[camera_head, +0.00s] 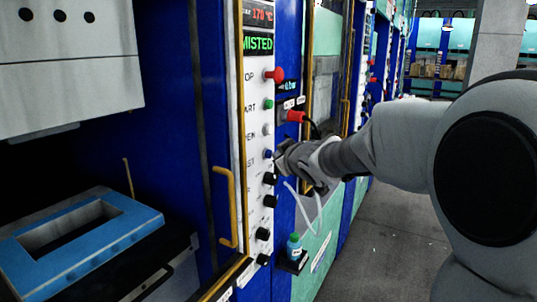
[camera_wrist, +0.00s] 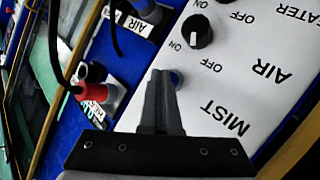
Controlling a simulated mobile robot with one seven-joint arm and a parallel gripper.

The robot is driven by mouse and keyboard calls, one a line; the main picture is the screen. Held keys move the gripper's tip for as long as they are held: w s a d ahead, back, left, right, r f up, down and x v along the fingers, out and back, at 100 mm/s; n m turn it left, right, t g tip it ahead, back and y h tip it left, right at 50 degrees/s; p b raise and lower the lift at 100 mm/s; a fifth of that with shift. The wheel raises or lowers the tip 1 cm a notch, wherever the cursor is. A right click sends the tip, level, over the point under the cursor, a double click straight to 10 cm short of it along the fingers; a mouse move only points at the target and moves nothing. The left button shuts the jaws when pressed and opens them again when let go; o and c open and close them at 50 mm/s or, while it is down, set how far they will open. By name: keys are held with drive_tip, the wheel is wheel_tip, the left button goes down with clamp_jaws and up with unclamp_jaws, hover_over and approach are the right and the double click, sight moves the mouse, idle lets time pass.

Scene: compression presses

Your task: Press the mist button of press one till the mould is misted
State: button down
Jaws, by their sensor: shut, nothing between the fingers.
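The white control panel of the press (camera_head: 254,120) carries a column of buttons and knobs. The blue mist button (camera_head: 267,154) sits partway down the column; in the wrist view it shows (camera_wrist: 177,78) beside the "MIST" lettering. My gripper (camera_head: 279,159) is shut and empty, its tips at the blue button and partly covering it in the wrist view (camera_wrist: 160,76). I cannot tell whether the tips touch the button. A green display (camera_head: 257,44) above the buttons reads "MISTED". The blue mould (camera_head: 120,238) with a rectangular opening lies at the lower left.
A red button (camera_head: 275,75) and a green button (camera_head: 268,104) are above; black knobs (camera_head: 270,201) are below. A yellow handle (camera_head: 225,208) stands left of the panel. A red plug (camera_head: 295,116) and a small bottle (camera_head: 294,246) are close to my gripper. The floor at right is clear.

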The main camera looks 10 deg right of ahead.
drive_tip(key=shift+s+d+p, duration=0.35)
drive_tip(key=shift+s+d, duration=0.05)
drive_tip(key=shift+d, duration=0.15)
drive_tip(key=shift+d+r, duration=0.1)
drive_tip(key=shift+s+d+p, duration=0.75)
drive_tip(key=shift+d+p, duration=0.1)
drive_tip(key=shift+d, duration=0.15)
drive_tip(key=shift+s+d+p, duration=0.75)
drive_tip(key=shift+d+p, duration=0.1)
drive_tip(key=shift+d, duration=0.1)
drive_tip(key=shift+s, duration=0.1)
